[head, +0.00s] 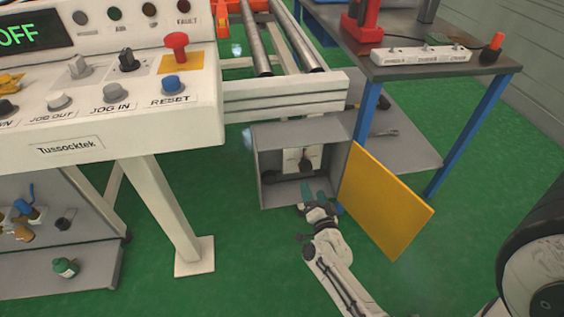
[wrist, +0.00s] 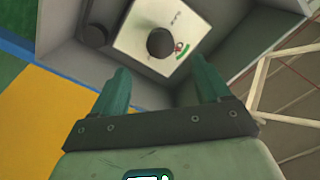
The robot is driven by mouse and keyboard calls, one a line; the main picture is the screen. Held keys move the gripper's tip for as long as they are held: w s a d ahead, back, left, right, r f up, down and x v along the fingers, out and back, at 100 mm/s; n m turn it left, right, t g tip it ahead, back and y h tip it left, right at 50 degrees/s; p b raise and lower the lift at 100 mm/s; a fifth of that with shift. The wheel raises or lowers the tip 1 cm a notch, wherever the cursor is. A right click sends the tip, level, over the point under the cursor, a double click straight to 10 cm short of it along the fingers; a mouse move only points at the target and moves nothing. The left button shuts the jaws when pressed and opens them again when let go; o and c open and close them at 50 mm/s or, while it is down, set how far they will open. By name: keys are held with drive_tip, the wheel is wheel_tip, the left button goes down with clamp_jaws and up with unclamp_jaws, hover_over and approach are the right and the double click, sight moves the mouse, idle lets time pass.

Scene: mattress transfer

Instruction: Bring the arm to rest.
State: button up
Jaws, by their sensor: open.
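My gripper (head: 318,193) is at the mouth of an open grey cabinet (head: 256,165) under the roller conveyor. In the wrist view my gripper (wrist: 160,88) shows two green fingers held apart with nothing between them. Beyond the fingers is a white panel (wrist: 137,34) with a dark round knob (wrist: 161,43) and small red and green marks. My white arm (head: 338,262) reaches up to the cabinet from the bottom of the head view. Whether the fingertips touch anything cannot be told.
The cabinet's yellow door (head: 385,200) stands open just right of my arm. A control console (head: 110,130) is at left, its leg (head: 175,215) near the cabinet. A blue-legged workbench (head: 440,65) is at right. Green floor (head: 235,265) is clear in front.

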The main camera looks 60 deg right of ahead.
drive_tip(key=w+a+n+g+y, duration=0.1)
drive_tip(key=w+a+n+y, duration=0.2)
drive_tip(key=a+n+y, duration=0.55)
drive_tip(key=w+a+n+y, duration=0.3)
drive_tip(key=a+n+y, duration=0.2)
drive_tip(key=a, duration=0.7)
drive_tip(key=s+a+r+n+g, duration=0.3)
drive_tip(key=s+g, duration=0.2)
drive_tip(key=s, duration=0.3)
drive_tip(key=s+a+r+n+g, duration=0.25)
drive_tip(key=s+g, duration=0.25)
drive_tip(key=s, duration=0.4)
wheel_tip(320, 180, up, 20)
drive_tip(key=p, duration=1.9)
drive_tip(key=shift+w+a+p, duration=0.25)
drive_tip(key=shift+w+p, duration=0.15)
drive_tip(key=shift+f, duration=0.1)
drive_tip(key=shift+c, duration=0.2)
